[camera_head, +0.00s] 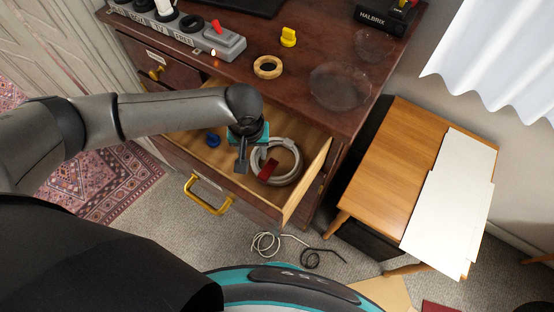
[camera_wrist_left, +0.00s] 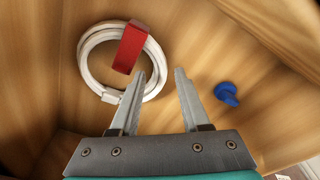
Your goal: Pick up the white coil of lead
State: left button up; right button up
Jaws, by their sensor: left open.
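The white coil of lead (camera_head: 294,172) lies in the open wooden drawer (camera_head: 321,167), near its right end. In the left wrist view the coil (camera_wrist_left: 87,72) is at upper left, with a red band or tag (camera_wrist_left: 131,46) across its right side. My left gripper (camera_head: 241,168) is over the drawer, just left of the coil in the head view. In the left wrist view its fingers (camera_wrist_left: 158,88) are apart with nothing between them. The left finger's tip is close to the coil's right edge; I cannot tell whether they touch. My right gripper is not in view.
A small blue object (camera_head: 213,139) lies in the drawer, right of my fingers in the wrist view (camera_wrist_left: 227,94). The dresser top (camera_head: 300,60) holds a wooden ring (camera_head: 268,67) and a glass dish (camera_head: 340,86). Loose cables (camera_head: 266,243) lie on the carpet below.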

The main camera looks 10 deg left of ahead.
pick_arm(q)
notch_tip(320, 180, down, 3)
jog(key=shift+w+r+b, duration=0.15)
jog(key=shift+b, duration=0.15)
grip_shut()
dwell(1.2)
